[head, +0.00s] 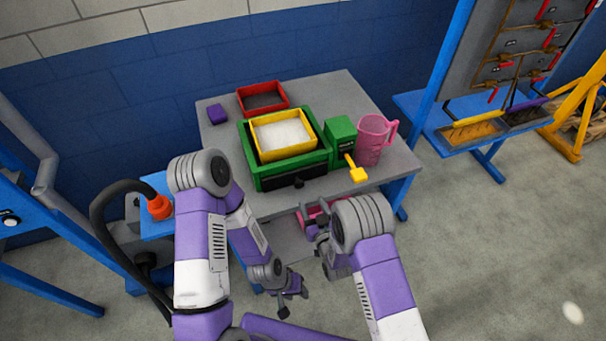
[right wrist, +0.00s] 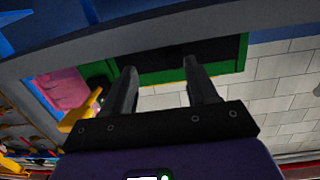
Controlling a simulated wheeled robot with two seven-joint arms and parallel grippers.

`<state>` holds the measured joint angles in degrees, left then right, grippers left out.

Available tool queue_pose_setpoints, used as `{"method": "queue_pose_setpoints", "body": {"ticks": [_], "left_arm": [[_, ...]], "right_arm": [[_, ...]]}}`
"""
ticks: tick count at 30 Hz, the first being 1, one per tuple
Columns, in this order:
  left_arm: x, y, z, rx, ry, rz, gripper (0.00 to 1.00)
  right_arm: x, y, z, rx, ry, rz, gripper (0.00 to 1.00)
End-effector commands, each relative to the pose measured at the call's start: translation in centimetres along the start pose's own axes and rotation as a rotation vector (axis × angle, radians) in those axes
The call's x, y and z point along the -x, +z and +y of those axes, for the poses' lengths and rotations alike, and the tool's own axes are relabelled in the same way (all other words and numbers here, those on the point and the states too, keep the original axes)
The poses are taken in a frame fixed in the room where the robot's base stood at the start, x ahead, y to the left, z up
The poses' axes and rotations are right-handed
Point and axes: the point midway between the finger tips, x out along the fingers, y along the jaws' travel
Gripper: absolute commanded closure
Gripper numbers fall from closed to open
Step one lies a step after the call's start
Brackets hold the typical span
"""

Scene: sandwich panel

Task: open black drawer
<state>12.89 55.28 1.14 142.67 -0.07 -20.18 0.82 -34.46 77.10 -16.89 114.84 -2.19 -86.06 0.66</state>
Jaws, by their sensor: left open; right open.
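A green box (head: 258,178) stands on the grey table, with a yellow-rimmed tray of white material (head: 283,135) on top. Its front holds a dark drawer with a black knob (head: 298,182); I see no gap showing it pulled out. In the right wrist view the black drawer front (right wrist: 190,52) shows inside a green frame, beyond my fingertips. My right gripper (head: 316,218) is open and empty, in front of the table's near edge and apart from the knob. It also shows in the right wrist view (right wrist: 160,72). My left gripper (head: 296,288) is open, low and in front of the table.
A green dispenser (head: 340,138) with a yellow lever (head: 356,172) and a pink jug (head: 372,140) stand right of the green box. A red tray (head: 262,98) and a purple block (head: 216,113) lie behind it. The table's front strip (head: 270,206) is bare.

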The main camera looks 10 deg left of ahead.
Motion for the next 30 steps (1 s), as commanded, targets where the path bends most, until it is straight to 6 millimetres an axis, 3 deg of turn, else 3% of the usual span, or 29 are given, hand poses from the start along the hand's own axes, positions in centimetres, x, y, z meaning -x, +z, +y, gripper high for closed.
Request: {"method": "queue_pose_setpoints", "body": {"ticks": [4, 19, 30], "left_arm": [[-0.3, 0.0, -0.1, 0.000, 0.000, -0.001, 0.57], [-0.8, 0.0, -0.3, 0.000, 0.000, 0.000, 0.57], [-0.9, 0.0, -0.3, 0.000, 0.000, 0.000, 0.57]], "right_arm": [[-0.9, -1.4, -1.9, 0.032, -0.045, 0.086, 0.42], [-7.2, -2.0, -2.2, 0.033, -0.047, 0.093, 0.42], [-8.1, -2.2, -2.2, 0.031, -0.046, 0.091, 0.42]]}}
